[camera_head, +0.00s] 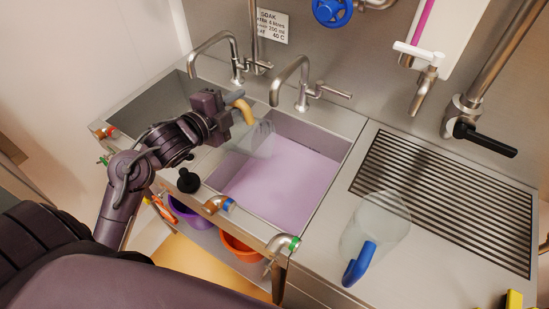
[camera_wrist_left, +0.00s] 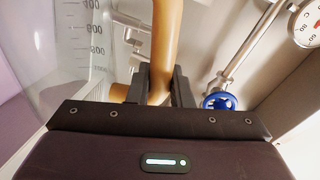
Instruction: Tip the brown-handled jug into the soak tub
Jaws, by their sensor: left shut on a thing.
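My left gripper (camera_head: 222,102) is shut on the tan-brown handle (camera_head: 244,110) of a clear jug (camera_head: 257,138). The jug is held over the left part of the soak tub (camera_head: 330,150), which holds pale purple liquid, and appears tilted. I cannot tell whether anything is flowing from it. In the left wrist view the brown handle (camera_wrist_left: 165,45) stands between the dark fingers, and the clear jug wall with grey volume marks (camera_wrist_left: 75,50) is at the left. My right gripper is not in view.
A clear jug with a blue handle (camera_head: 361,262) stands on the counter right of the tub, by a slatted drain (camera_head: 445,190). Two taps (camera_head: 290,80) arch behind the basins. A black knob (camera_head: 187,181) and pipe fittings line the front edge. An empty basin (camera_head: 160,103) is at left.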

